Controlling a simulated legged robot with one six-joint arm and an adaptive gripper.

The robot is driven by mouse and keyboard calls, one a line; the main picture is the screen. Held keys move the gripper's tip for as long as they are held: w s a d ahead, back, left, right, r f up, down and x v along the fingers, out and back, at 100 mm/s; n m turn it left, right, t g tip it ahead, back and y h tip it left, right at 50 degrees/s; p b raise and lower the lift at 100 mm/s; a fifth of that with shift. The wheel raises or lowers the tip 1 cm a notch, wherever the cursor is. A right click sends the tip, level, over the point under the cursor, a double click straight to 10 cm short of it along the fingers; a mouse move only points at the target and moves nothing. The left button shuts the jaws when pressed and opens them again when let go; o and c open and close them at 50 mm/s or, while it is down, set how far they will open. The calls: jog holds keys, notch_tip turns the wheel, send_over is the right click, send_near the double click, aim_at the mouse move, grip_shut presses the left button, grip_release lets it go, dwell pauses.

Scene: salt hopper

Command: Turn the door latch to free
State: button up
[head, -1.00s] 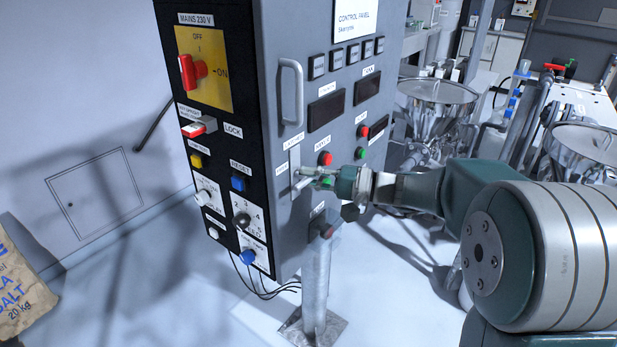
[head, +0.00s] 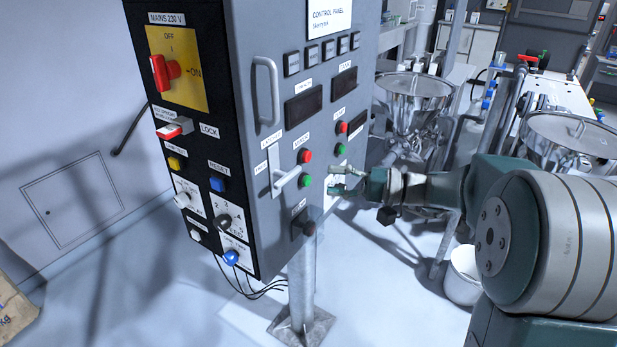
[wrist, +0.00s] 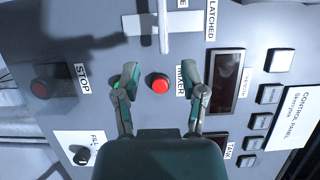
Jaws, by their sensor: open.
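The door latch is a pale lever (head: 291,177) on a light upright plate (head: 275,165) on the grey control panel door. In the head view the lever lies crosswise to the plate, its free end towards the right. The wrist view also shows the lever (wrist: 163,38) across the plate (wrist: 138,23), with the "LATCHED" label (wrist: 211,20) by one plate end. A label left of the plate (head: 261,170) is too small to read. My gripper (head: 334,179) is open and empty, right of the lever and apart from it. In the wrist view its fingers straddle a red button (wrist: 159,84).
Red (head: 305,156) and green (head: 305,181) buttons sit close to the lever. A door handle (head: 266,90) is above it. A post (head: 301,285) stands under the cabinet. Steel hoppers (head: 413,90) stand behind to the right.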

jog(key=v, duration=0.3)
jog(key=s+a+f+n+g+h, duration=0.1)
jog(key=s+a+f+g+h, duration=0.2)
jog(key=s, duration=0.4)
jog(key=s+a+f+n+g+h, duration=0.1)
jog(key=s+a+h, duration=0.1)
jog(key=s+h, duration=0.35)
jog(key=s+d+f+n+t+h, duration=0.1)
jog(key=s+d+t+h, duration=0.3)
jog(key=s+d+h, duration=0.3)
jog(key=s+h, duration=0.2)
jog(key=s, duration=0.1)
jog(key=shift+s+d+f+t, duration=0.2)
jog(key=shift+s+f+t, duration=0.1)
jog(key=shift+s, duration=0.05)
jog(key=shift+c, duration=0.2)
